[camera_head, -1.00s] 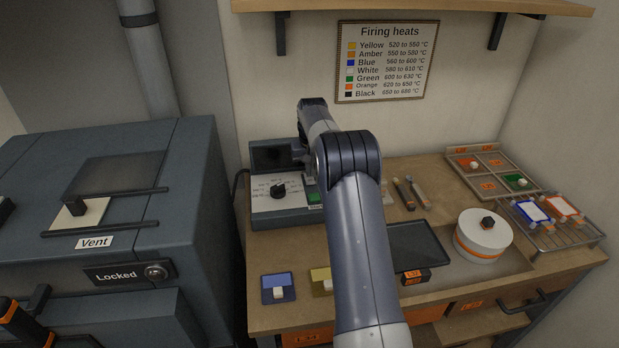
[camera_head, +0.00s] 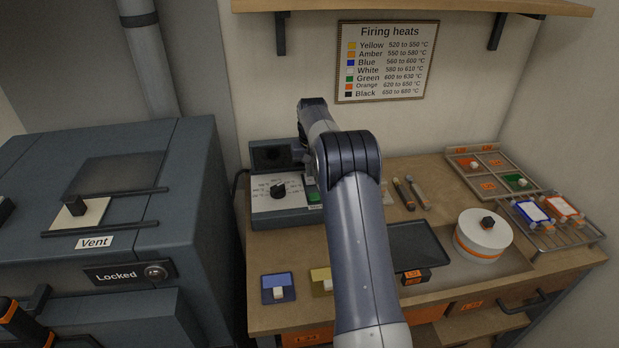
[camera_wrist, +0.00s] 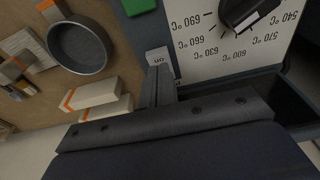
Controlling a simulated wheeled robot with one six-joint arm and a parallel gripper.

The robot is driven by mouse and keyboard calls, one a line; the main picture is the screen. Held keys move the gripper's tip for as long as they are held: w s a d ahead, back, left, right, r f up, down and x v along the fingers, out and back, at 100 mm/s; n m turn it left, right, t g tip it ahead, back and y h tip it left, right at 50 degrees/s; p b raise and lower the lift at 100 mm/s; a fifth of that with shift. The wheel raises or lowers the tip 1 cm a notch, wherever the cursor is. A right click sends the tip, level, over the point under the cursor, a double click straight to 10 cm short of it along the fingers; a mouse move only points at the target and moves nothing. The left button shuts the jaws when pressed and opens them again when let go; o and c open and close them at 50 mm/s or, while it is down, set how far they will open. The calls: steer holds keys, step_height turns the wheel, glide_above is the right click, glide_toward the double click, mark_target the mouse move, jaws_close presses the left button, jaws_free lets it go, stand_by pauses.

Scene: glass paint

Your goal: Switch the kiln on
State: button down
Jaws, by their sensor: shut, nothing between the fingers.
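The kiln (camera_head: 110,240) is the large grey box at left, with a "Locked" plate. Its control box (camera_head: 290,222) stands on the bench with a dark screen (camera_head: 272,157), a black dial (camera_head: 278,190) on a white temperature scale and a green button (camera_head: 314,197). In the wrist view the dial (camera_wrist: 245,8) is at upper right and the green button (camera_wrist: 138,5) is at the top edge. In the head view my arm hides most of the gripper.
A round bowl (camera_wrist: 80,48) and pale blocks (camera_wrist: 95,95) lie left of the gripper in the wrist view. On the bench stand a dark tray (camera_head: 420,243), a white lidded pot (camera_head: 483,238) and a wire rack (camera_head: 560,235). A heat chart (camera_head: 387,60) hangs behind.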

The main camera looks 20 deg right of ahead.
mark_target(310, 180)
steer(key=shift+f+b, duration=0.4)
steer(key=shift+f, duration=0.5)
stand_by(0.5)
step_height(310, 180, up, 7)
steer(key=p, duration=0.6)
steer(key=shift+r, duration=0.1)
steer(key=shift+f, duration=0.25)
step_height(310, 180, down, 7)
steer(key=b, duration=0.6)
steer(key=shift+r, duration=0.25)
steer(key=shift+r, duration=0.1)
